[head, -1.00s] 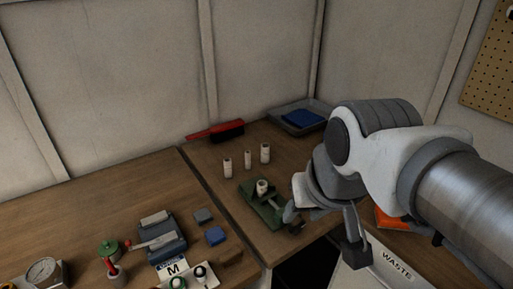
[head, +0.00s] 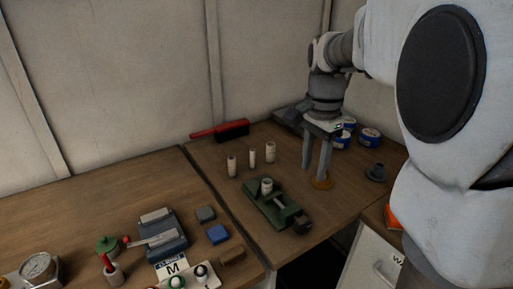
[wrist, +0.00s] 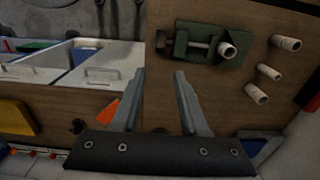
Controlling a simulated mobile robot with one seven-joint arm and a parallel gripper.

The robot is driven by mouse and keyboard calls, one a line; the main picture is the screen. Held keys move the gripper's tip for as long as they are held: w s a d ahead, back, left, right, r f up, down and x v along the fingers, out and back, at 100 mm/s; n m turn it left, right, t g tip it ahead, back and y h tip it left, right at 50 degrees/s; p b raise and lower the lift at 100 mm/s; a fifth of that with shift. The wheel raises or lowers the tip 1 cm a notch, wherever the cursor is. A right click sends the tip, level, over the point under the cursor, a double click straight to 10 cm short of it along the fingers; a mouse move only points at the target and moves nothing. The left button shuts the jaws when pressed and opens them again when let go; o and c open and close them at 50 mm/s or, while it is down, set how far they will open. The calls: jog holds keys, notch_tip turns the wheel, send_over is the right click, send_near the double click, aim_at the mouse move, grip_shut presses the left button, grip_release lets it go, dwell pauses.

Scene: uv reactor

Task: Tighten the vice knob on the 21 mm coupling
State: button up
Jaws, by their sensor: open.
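A green vice (head: 262,211) sits on the right-hand bench, with a short pale cylindrical coupling (head: 266,188) standing in its jaws. Its dark knob (head: 302,225) is at the front right end. My gripper (head: 315,178) is open and empty, pointing down behind and to the right of the vice, apart from it. In the wrist view the gripper (wrist: 159,74) also shows spread, with nothing between the fingers. There the vice (wrist: 182,44), its knob (wrist: 163,42) and the coupling (wrist: 228,50) lie beyond the fingertips. The coupling's size cannot be read.
Three pale cylinders (head: 252,158) stand behind the vice. A dark grey flanged piece (head: 375,173) and blue-and-white tins (head: 369,137) are at the right. A red-handled brush (head: 225,131) lies at the back.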

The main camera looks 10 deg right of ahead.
aim_at(306, 217)
notch_tip(306, 217, down, 18)
jog(key=b, duration=0.3)
jog(key=shift+r+b, duration=0.2)
jog(key=shift+b, duration=0.1)
grip_shut()
